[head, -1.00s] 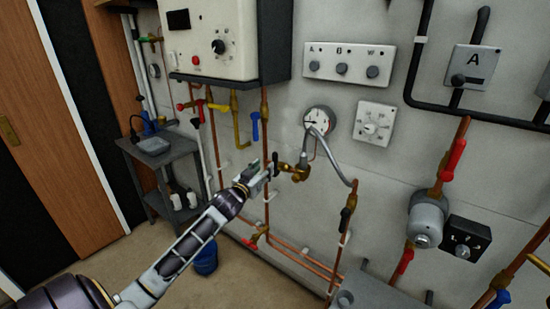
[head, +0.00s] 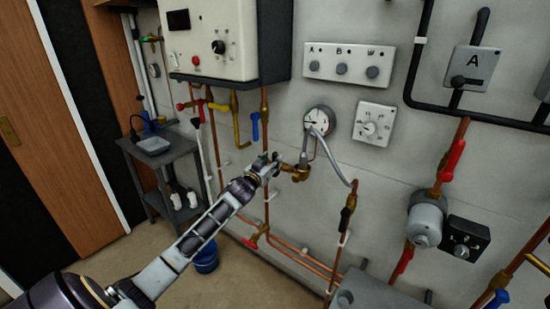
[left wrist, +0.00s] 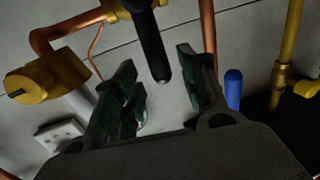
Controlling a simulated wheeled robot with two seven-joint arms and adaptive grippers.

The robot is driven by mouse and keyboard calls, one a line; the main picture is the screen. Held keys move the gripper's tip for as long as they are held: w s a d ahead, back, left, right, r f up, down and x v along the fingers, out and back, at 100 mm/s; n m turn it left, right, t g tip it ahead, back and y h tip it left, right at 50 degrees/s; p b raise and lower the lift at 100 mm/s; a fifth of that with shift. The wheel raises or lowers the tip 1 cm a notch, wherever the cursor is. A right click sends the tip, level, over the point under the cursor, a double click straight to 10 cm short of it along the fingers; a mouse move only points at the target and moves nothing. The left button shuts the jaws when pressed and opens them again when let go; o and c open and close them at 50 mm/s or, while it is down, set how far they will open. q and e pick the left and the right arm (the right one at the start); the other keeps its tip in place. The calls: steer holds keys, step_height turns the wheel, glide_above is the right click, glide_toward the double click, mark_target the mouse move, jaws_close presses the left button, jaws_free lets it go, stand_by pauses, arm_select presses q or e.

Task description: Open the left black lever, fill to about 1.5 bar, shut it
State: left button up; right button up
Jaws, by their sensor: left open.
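The left black lever (left wrist: 152,45) shows in the left wrist view, hanging from its brass valve, its lower end between my open fingers with space on both sides. In the head view my left gripper (head: 267,167) mostly covers the lever, just left of the brass valve body (head: 301,172). My left gripper (left wrist: 158,78) is open and holds nothing. The round white pressure gauge (head: 319,121) is above the valve; its value is too small to read. A grey braided hose (head: 334,159) runs to the right black lever (head: 346,219). My right gripper is out of view.
Copper pipes (head: 300,262) run down and along the wall. A blue lever (head: 255,127) and a yellow pipe (head: 238,130) are close above left. A grey side table (head: 160,152) and blue bucket (head: 205,260) stand at the left. Floor space is clear below.

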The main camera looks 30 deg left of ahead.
mark_target(274, 158)
arm_select(q)
steer(key=shift+w+a, duration=0.1)
steer(key=shift+w, duration=1.1)
steer(key=shift+w+a, duration=0.1)
steer(key=shift+w, duration=0.55)
steer(key=c, duration=0.7)
steer(key=shift+c, duration=1.1)
jaws_close()
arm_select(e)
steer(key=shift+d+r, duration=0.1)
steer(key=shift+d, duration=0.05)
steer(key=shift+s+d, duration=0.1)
